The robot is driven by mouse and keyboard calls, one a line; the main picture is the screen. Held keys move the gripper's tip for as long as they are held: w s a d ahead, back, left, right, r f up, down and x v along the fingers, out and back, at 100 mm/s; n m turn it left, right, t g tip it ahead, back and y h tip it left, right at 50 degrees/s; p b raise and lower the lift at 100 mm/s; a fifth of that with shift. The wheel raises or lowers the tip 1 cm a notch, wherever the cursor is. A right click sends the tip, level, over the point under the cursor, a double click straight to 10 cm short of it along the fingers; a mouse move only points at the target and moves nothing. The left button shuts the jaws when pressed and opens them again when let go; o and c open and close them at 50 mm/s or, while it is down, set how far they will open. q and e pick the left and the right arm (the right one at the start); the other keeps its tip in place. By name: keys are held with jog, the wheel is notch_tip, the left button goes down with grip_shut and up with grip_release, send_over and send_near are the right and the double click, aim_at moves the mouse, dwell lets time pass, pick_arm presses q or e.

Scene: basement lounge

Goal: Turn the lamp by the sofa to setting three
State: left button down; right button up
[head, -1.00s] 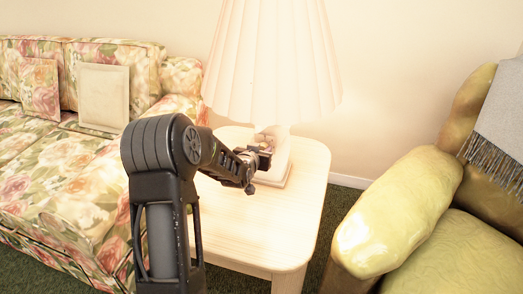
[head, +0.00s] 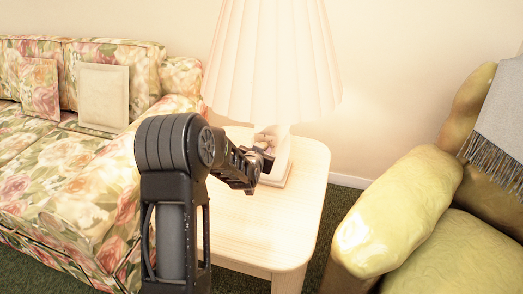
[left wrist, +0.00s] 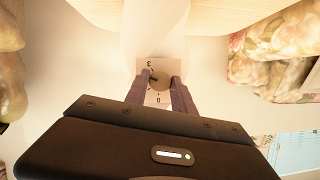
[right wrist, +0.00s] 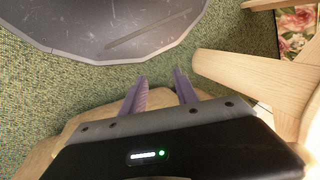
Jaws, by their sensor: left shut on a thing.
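The lamp (head: 273,65) has a pleated pale shade and a light base. It stands on the pale wooden side table (head: 235,220) between the sofa and the armchair. In the left wrist view, a small dial plate (left wrist: 145,66) on the lamp base shows a 3 near its upper left and a 0 near the bottom. My left gripper (left wrist: 160,82) is shut on the round knob (left wrist: 161,77) at the plate's middle. A dark mark shows on the knob's left side; its exact setting is hard to read. My right gripper (right wrist: 162,78) is open and empty, low above the floor.
A floral sofa (head: 60,190) is on the left and a yellow-green armchair (head: 400,210) with a grey throw (head: 500,120) on the right. In the right wrist view, a dark round-edged surface (right wrist: 100,25) and wooden legs (right wrist: 235,85) are close to the right gripper.

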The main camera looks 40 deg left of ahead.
pick_arm(q)
jog(key=shift+w+d+f+m+y+p, duration=0.1)
jog(key=shift+m+y+p, duration=0.5)
jog(key=shift+m+y, duration=0.5)
jog(key=shift+d+m+y+p, duration=0.1)
jog(key=shift+m+y+p, duration=0.55)
jog(key=shift+m, duration=0.85)
jog(key=c, duration=1.1)
grip_release()
jog(key=v, duration=0.7)
jog(key=shift+s+d+p, duration=0.25)
jog(key=shift+s+p, duration=0.05)
jog(key=shift+p, duration=0.05)
